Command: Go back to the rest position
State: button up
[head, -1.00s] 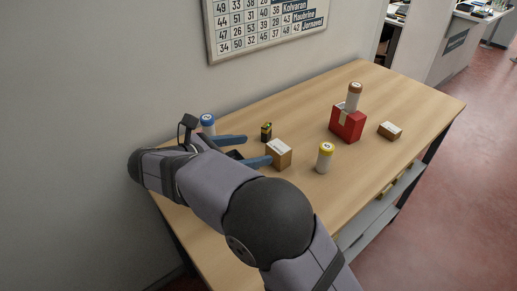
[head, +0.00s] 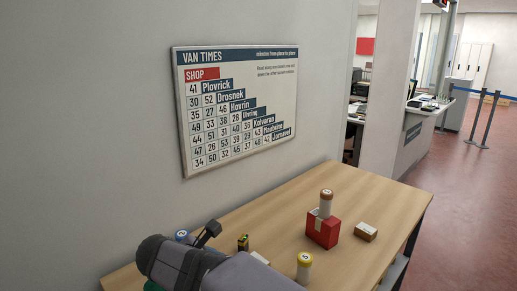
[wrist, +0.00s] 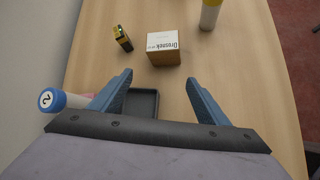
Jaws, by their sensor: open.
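My gripper (wrist: 159,97) is open and empty in the wrist view, its two blue fingers spread above the wooden table (wrist: 235,60). A cardboard box labelled Drosnek (wrist: 163,48) stands beyond the fingertips, apart from them. A dark shallow tray (wrist: 142,104) lies below, between the fingers, partly hidden by the gripper.
A small black-and-yellow item (wrist: 123,38) and a yellow-capped tube (head: 304,268) stand nearby. A small carton (head: 366,231) sits to the right. A wall board (head: 240,105) hangs behind.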

jog(key=s+d+m+g+p, duration=0.1)
jog(key=d+m, duration=0.1)
jog(key=d, duration=0.1)
jog(key=s+d+m+g+y, duration=0.1)
jog(key=d+m, duration=0.1)
jog(key=d, duration=0.1)
jog(key=s+d+m+p, duration=0.1)
jog(key=d+m, duration=0.1)
jog(key=d, duration=0.1)
jog(key=shift+f+g+p, duration=0.2)
jog(key=shift+g+p, duration=0.1)
jog(key=shift+g, duration=0.1)
jog(key=s+d+m+p, duration=0.1)
jog(key=d+m, duration=0.1)
jog(key=s+d+f+m+g, duration=0.1)
jog(key=s+d+m, duration=0.1)
jog(key=s+d+m+g+y+p, duration=0.1)
jog(key=s+d+m, duration=0.1)
jog(key=d, duration=0.1)
jog(key=shift+s+d+f+p, duration=0.1)
jog(key=shift+s+f+p, duration=0.15)
jog(key=shift+p, duration=0.1)
jog(key=s+d+f+m+g+y+p, duration=0.2)
jog(key=s+d+m, duration=0.4)
jog(key=s+m, duration=0.6)
jog(key=shift+s+d+f+m+p, duration=0.25)
jog(key=shift+s+p, duration=0.3)
jog(key=shift+p, duration=0.3)
